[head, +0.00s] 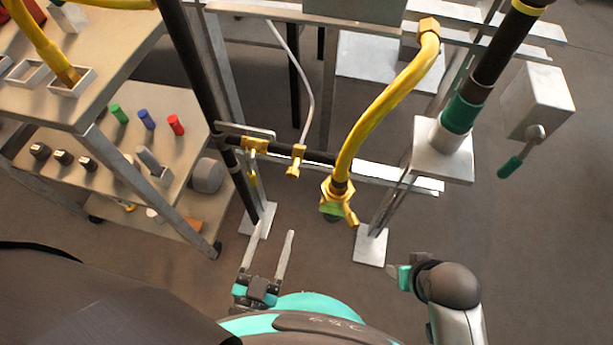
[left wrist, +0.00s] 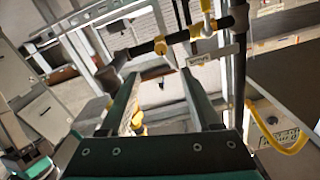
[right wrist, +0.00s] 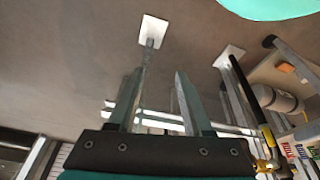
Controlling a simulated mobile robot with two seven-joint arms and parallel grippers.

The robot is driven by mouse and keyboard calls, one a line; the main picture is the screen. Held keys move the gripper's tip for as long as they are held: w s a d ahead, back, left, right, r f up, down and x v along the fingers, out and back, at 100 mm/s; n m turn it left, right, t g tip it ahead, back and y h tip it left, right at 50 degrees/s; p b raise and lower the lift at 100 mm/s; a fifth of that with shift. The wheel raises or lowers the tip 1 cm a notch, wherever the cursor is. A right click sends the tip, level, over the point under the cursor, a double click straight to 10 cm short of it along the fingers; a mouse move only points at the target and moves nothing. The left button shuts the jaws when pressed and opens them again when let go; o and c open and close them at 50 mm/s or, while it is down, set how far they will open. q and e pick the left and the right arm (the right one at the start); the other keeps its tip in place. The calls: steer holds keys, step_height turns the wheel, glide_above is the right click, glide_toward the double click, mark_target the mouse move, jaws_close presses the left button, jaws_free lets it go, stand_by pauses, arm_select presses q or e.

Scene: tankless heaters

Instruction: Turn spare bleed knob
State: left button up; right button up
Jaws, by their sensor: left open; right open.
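I cannot tell for sure which part is the spare bleed knob. Several small dark knobs (head: 63,157) stand in a row on the lower shelf of the cart at left. A yellow valve fitting (head: 337,192) hangs at the end of a yellow hose. My left gripper (head: 269,238) is open and empty, below the pipe frame and right of the cart; its jaws also show apart in the left wrist view (left wrist: 160,74). My right gripper (head: 397,272) is seen edge-on at lower right. In the right wrist view (right wrist: 158,72) its jaws are open and empty above the floor.
Green (head: 119,114), blue (head: 146,119) and red (head: 176,125) cylinders stand on the cart's lower shelf (head: 105,180). The pipe frame with a dark crossbar (head: 318,155) stands ahead. A grey box with a green-handled lever (head: 537,100) is at right. The floor at right is clear.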

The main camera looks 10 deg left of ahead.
mark_target(292, 176)
arm_select(q)
steer(key=w+b, duration=0.2)
steer(key=w, duration=0.4)
steer(key=w+b, duration=0.1)
steer(key=w, duration=0.6)
steer(key=shift+w+d+b, duration=0.2)
steer(key=shift+w+b, duration=0.05)
steer(key=shift+b, duration=0.1)
steer(key=shift+w, duration=0.9)
arm_select(e)
step_height(292, 176, up, 7)
steer(key=w+a+t, duration=0.1)
steer(key=t, duration=0.1)
steer(key=shift+w+a+t+y, duration=0.3)
steer(key=shift+w, duration=0.1)
arm_select(q)
jaws_close()
